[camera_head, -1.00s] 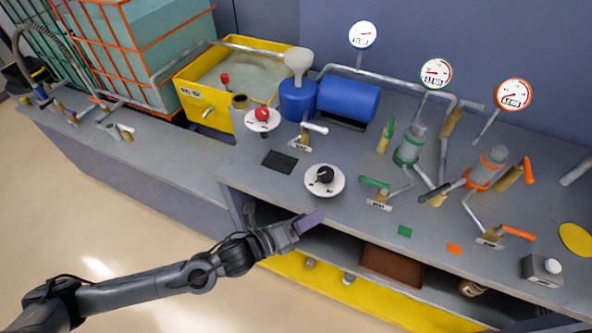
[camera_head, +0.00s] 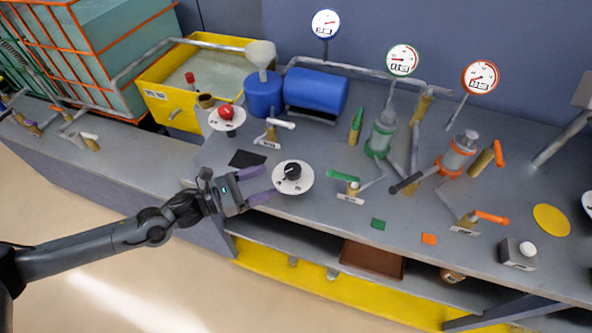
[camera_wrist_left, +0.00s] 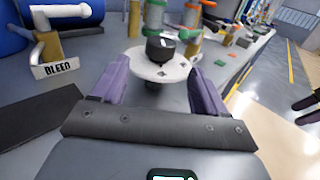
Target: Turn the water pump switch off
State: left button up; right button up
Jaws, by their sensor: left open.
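The water pump switch appears to be the black rotary knob (camera_head: 292,171) on a round white plate (camera_head: 303,183) near the front edge of the bench. In the left wrist view the black knob (camera_wrist_left: 160,47) stands on its white plate (camera_wrist_left: 150,70), straight ahead and between the fingers. My left gripper (camera_head: 270,183) is open and empty, with its purple fingers reaching toward the plate's left side. The left wrist view shows the same gripper (camera_wrist_left: 155,88) with the knob beyond its fingertips.
A red button (camera_head: 226,112) on a white plate and a white-handled BLEED valve (camera_head: 281,124) stand behind. A black pad (camera_head: 247,159) lies left of the knob. A green-handled valve (camera_head: 343,176) stands to the right. A blue motor (camera_head: 316,90) is at the back.

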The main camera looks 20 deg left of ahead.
aim_at(293, 172)
pick_arm(q)
jog(key=b+x, duration=0.1)
jog(key=x, duration=0.8)
jog(key=c, duration=1)
